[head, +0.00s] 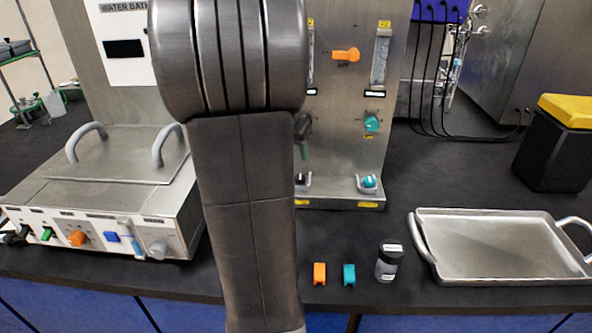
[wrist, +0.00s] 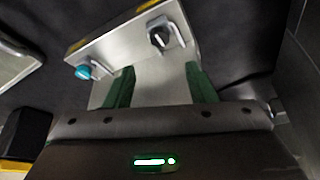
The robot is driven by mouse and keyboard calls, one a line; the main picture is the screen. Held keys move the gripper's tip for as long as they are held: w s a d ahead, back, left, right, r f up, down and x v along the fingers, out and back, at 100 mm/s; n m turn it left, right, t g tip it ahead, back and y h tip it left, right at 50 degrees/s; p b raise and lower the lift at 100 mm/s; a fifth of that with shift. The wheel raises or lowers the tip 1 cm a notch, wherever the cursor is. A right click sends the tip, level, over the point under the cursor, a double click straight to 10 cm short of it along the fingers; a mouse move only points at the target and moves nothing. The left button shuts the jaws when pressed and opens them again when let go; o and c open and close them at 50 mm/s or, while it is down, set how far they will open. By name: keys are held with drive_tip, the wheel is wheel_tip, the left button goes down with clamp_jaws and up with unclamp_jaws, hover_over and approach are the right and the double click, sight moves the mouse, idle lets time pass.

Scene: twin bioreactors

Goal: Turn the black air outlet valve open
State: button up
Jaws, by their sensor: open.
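A black valve knob (wrist: 158,37) with a pale pointer mark sits beside a metal bracket on the steel base, in the wrist view. In the head view a black knob (head: 301,181) shows at the foot of the steel panel, partly behind my arm. Another black part (head: 302,127) shows higher on the panel, at my arm's edge. I cannot read which one is labelled air outlet. My gripper (wrist: 160,84) is open, its two green fingers apart with nothing held between them. The black knob lies beyond the fingertips, not touching them. In the head view my arm hides most of the gripper.
Teal knobs sit on the panel (head: 371,122) and its base (head: 368,182). An orange knob (head: 346,55) is higher up. A water bath (head: 110,190) stands left, a steel tray (head: 495,248) right. Orange (head: 319,273) and teal (head: 349,275) pieces and a jar (head: 387,262) lie in front.

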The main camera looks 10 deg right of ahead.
drive_tip(key=x, duration=1.1)
drive_tip(key=shift+f, duration=0.3)
drive_tip(key=c, duration=1)
